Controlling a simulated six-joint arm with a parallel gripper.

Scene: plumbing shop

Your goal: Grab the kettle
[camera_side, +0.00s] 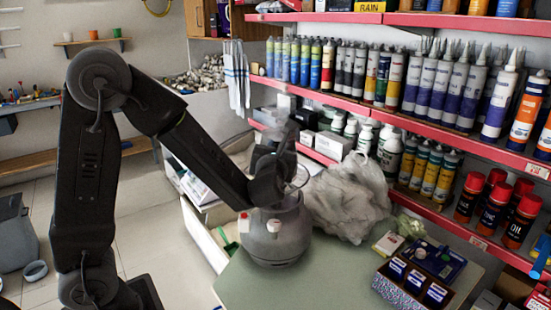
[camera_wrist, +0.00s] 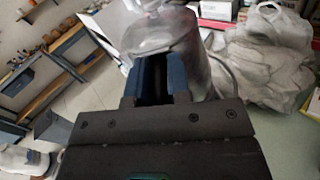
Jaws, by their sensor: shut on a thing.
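A thin curved loop shows beside the gripper at the right. In the wrist view, the shiny grey kettle (camera_wrist: 196,62) lies directly beyond my gripper (camera_wrist: 153,78). The two blue-lined fingers are shut on it. The exact contact is hard to see.
A crumpled clear plastic bag (camera_side: 348,200) lies close to the kettle's right. A patterned box (camera_side: 412,283) stands near the counter's front right. Red-edged shelves (camera_side: 350,103) of tubes and bottles run behind. Bare counter (camera_side: 325,275) lies in front.

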